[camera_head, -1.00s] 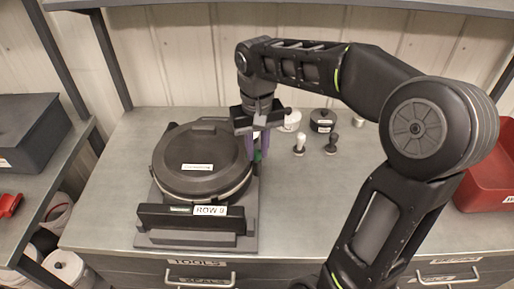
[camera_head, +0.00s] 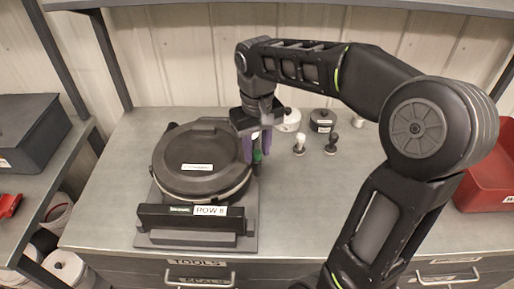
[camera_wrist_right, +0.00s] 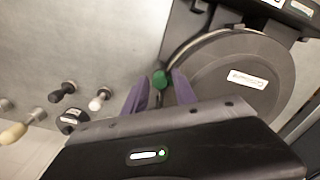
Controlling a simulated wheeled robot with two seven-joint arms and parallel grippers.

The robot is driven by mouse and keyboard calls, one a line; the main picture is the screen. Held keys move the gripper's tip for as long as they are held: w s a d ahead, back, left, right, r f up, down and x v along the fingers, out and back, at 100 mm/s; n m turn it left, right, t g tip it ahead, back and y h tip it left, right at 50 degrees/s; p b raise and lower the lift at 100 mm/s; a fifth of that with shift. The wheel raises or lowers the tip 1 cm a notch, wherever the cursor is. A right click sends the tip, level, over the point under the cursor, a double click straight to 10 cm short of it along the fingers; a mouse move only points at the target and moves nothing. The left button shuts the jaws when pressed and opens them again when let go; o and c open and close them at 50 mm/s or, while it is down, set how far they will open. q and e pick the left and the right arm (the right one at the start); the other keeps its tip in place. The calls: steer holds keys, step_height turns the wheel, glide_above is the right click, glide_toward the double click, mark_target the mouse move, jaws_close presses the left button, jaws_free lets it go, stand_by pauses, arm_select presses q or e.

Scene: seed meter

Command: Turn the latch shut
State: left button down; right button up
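The seed meter (camera_head: 185,182) is a round dark housing with a closed lid, on a base at the left of the bench. The latch's green knob (camera_head: 257,156) is at the right edge of the housing; it also shows in the wrist view (camera_wrist_right: 160,79). My right gripper (camera_head: 257,150) points down over the knob with its purple fingers apart. In the wrist view the open fingers (camera_wrist_right: 159,92) lie either side of the knob, with gaps visible. The latch's lever is mostly hidden. My left gripper is not in view.
Small knobbed tools (camera_head: 331,145) and round dark and white containers (camera_head: 322,121) stand right of the gripper. A red bin (camera_head: 488,185) is at the far right. The bench front (camera_head: 300,220) is clear between the meter and my arm.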

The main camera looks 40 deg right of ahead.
mark_target(256, 152)
steer(key=shift+o, duration=0.9)
steer(key=shift+r, duration=0.1)
steer(key=shift+r, duration=0.3)
step_height(256, 152, up, 4)
steer(key=shift+f+b, duration=0.1)
steer(key=shift+b, duration=0.2)
step_height(256, 152, up, 3)
steer(key=shift+r+p, duration=0.15)
steer(key=shift+p, duration=1.1)
